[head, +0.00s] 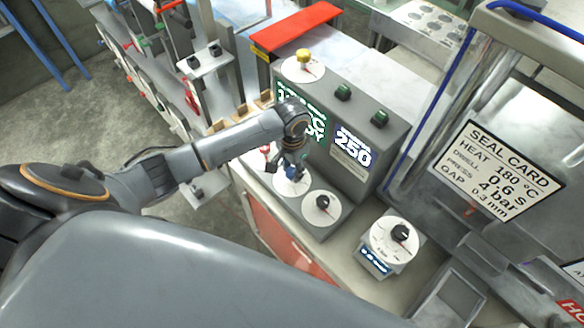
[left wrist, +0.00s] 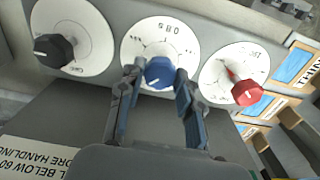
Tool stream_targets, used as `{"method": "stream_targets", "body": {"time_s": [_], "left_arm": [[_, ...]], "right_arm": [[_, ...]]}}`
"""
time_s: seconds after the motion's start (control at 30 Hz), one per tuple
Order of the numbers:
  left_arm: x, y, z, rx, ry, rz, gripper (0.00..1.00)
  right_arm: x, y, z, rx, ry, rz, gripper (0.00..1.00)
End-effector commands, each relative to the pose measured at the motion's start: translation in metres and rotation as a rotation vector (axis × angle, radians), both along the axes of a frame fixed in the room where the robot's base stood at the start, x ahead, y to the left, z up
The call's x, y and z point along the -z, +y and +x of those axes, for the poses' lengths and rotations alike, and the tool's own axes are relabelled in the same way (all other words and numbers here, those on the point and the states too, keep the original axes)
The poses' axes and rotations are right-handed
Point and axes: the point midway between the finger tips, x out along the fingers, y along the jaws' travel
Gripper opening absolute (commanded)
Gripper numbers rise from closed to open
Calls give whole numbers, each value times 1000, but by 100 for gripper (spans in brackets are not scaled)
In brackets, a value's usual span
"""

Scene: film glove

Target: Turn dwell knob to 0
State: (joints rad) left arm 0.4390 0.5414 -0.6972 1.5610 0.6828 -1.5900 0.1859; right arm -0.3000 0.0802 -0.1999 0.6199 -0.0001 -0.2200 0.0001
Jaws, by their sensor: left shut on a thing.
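A blue knob (left wrist: 159,72) sits on a white round dial (left wrist: 160,42) in the middle of a row of three in the left wrist view. The small marking on that dial seems to end in "s", which fits dwell. My left gripper (left wrist: 158,76) has one finger on each side of the blue knob and is shut on it. In the head view the gripper (head: 291,168) reaches down to the panel from the left and partly hides the knob and dial. Where the knob's pointer stands is too small to tell. My right gripper is not in view.
A red knob (left wrist: 247,92) and a black knob (left wrist: 54,50) flank the blue one closely. The grey console (head: 330,110) rises behind, with a display (head: 352,148) reading 250. A separate dial box (head: 393,246) stands at the right.

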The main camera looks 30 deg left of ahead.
Motion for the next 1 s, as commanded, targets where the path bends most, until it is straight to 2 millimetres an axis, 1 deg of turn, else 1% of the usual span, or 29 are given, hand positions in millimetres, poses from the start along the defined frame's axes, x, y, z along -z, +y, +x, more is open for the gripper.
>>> {"method": "stream_targets", "body": {"time_s": [0.3,0.6,0.8,1.0], "left_arm": [[0,-1,0,-302,-1,-2,3],[-1,0,1,-547,-1,-1,3],[-1,0,1,-658,-2,-2,3],[-1,1,1,-721,-2,-1,3]], "right_arm": [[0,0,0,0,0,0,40],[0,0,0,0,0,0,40],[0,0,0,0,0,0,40],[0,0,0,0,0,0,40]]}}
